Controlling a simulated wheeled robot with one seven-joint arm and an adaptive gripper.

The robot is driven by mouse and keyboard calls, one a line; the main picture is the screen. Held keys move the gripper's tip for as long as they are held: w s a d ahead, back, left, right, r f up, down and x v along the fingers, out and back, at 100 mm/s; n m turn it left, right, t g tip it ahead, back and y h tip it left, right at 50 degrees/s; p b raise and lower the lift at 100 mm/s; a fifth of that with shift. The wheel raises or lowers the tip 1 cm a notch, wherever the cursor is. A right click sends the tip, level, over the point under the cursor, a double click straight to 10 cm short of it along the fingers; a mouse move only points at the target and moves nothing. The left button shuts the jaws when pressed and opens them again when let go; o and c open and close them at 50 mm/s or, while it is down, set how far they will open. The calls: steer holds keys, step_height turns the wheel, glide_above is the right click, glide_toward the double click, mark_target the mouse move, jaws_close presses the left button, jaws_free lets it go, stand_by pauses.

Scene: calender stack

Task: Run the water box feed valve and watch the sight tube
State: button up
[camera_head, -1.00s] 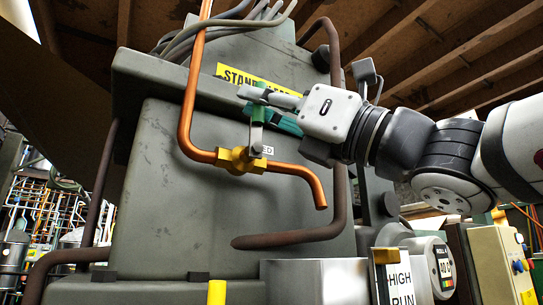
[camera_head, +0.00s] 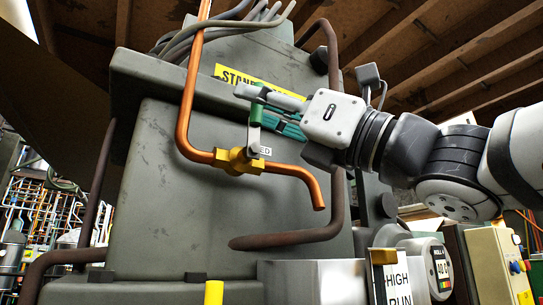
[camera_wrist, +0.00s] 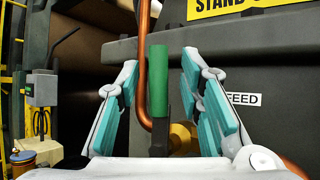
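A brass valve (camera_head: 238,160) sits on a copper pipe (camera_head: 188,95) in front of a large grey tank. Its lever stands upright with a green handle (camera_head: 256,115), which also shows in the wrist view (camera_wrist: 160,82). My gripper (camera_head: 268,108) is at the handle, reaching in from the right. In the wrist view, my gripper's teal-padded fingers (camera_wrist: 172,75) are spread on either side of the handle, with visible gaps. A white label (camera_wrist: 243,99) reading "FEED" is right of the handle. I cannot tell which thing is the sight tube.
The grey tank (camera_head: 185,225) fills the middle, with a yellow "STAND" sign (camera_head: 237,76) partly hidden by my gripper. Dark bent pipes (camera_head: 290,238) run beside it. A pale box (camera_head: 312,283), a "HIGH RUN" plate (camera_head: 398,288) and a gauge (camera_head: 441,268) stand at lower right.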

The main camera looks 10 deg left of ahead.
steer(key=v, duration=1.1)
steer(key=shift+d+f, duration=0.1)
steer(key=shift+f, duration=0.05)
